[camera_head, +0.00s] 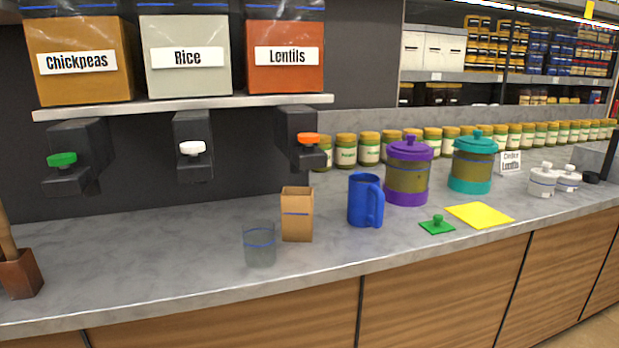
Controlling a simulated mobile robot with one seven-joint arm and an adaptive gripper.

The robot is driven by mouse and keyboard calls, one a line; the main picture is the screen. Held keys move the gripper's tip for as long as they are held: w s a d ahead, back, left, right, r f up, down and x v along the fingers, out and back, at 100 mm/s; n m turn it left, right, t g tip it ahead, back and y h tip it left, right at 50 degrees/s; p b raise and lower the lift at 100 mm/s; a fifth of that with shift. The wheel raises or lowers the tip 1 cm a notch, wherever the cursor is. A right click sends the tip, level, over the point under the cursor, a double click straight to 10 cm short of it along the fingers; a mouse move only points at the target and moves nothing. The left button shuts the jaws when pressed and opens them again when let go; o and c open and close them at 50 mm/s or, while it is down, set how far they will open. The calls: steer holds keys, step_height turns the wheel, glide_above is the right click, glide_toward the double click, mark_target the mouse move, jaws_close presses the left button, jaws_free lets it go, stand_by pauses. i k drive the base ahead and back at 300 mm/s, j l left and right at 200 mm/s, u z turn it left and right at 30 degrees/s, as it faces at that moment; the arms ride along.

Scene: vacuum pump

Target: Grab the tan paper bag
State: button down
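The tan paper bag (297,216) stands upright and open-topped on the grey counter, with a thin blue line around its upper part. It is just right of a clear glass (260,248) and left of a blue mug (362,200), with a gap on the mug side. The lentils dispenser spout with the orange knob (308,139) is above and behind it. My gripper is not in view.
Chickpeas, rice and lentils bins (188,58) sit on a shelf over the counter. Right of the mug are a purple-lidded canister (408,175), a teal-lidded canister (473,163), a green knobbed piece (437,226) and a yellow sheet (480,215). Bare counter (150,250) lies left of the glass.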

mark_target(297, 203)
steer(key=j+z, duration=0.2)
steer(key=j, duration=0.3)
steer(key=k+j+z, duration=0.2)
steer(key=j, duration=0.25)
steer(key=j+z, duration=0.2)
steer(key=j, duration=0.3)
steer(key=i+j, duration=0.2)
steer(key=i, duration=0.25)
